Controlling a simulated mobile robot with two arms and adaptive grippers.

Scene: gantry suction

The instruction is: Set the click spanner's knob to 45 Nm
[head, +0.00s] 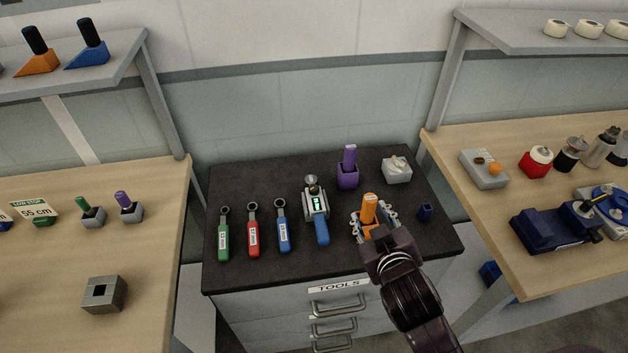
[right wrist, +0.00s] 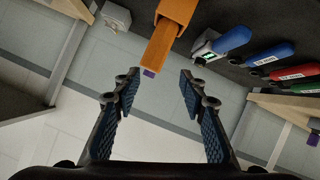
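The click spanner (head: 317,205) lies on the black top of the tool cabinet. It has a blue handle, a grey body with a lit green display, and a round head at the far end. The display's number is too small to read. It also shows in the right wrist view (right wrist: 222,42). My right gripper (head: 372,214) is to the right of the spanner, at an orange block-like tool (head: 369,205). In the right wrist view its fingers (right wrist: 158,88) are apart with nothing between them, and the orange tool (right wrist: 165,35) is beyond the tips. My left gripper is not in view.
Green (head: 223,236), red (head: 253,232) and blue (head: 283,228) spanners lie left of the click spanner. Wooden benches flank the cabinet (head: 240,182).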

